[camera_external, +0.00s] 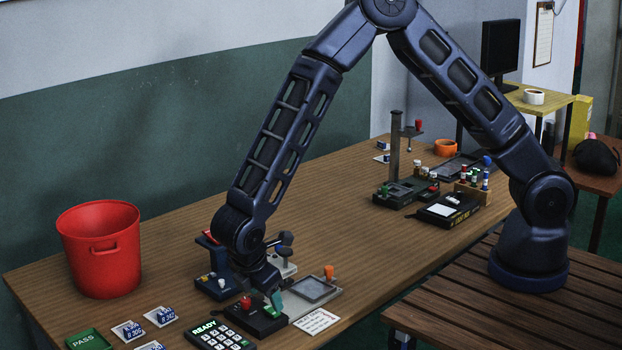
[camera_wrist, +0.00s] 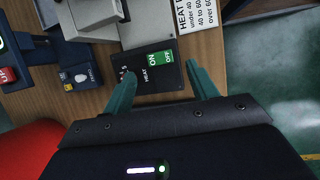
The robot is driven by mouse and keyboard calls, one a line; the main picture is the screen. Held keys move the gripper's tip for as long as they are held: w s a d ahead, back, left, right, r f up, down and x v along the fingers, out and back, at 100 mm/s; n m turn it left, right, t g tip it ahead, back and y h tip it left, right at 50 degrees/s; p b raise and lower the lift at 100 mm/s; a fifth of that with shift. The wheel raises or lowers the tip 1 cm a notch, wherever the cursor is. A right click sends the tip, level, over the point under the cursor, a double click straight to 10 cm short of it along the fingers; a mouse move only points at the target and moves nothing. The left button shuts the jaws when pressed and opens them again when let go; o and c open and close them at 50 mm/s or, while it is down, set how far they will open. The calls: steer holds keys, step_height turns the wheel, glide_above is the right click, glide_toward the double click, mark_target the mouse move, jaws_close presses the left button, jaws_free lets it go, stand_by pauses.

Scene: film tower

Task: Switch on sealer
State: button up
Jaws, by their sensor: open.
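A black control panel (camera_wrist: 147,80) shows in the wrist view, marked HEAT and carrying a green-and-white switch (camera_wrist: 160,58) with ON and OFF lettering. I take it to be the sealer's panel; in the external view a black box (camera_external: 250,320) with a red knob sits by my gripper. My gripper (camera_wrist: 161,70) is open, its two teal fingers on either side of the panel with the switch between their tips. Nothing is held. In the external view my gripper (camera_external: 273,300) is low over the box and partly hides it. I cannot tell whether it touches.
A blue box with a white knob (camera_wrist: 80,77) stands left of the panel. A white heat sheet (camera_external: 316,321), a keypad reading READY (camera_external: 220,335) and a grey plate unit (camera_external: 313,289) stand close by. A red bin (camera_external: 100,250) is at left. The middle of the table is clear.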

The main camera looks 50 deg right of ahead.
mark_target(271, 310)
steer(key=shift+x, duration=2.1)
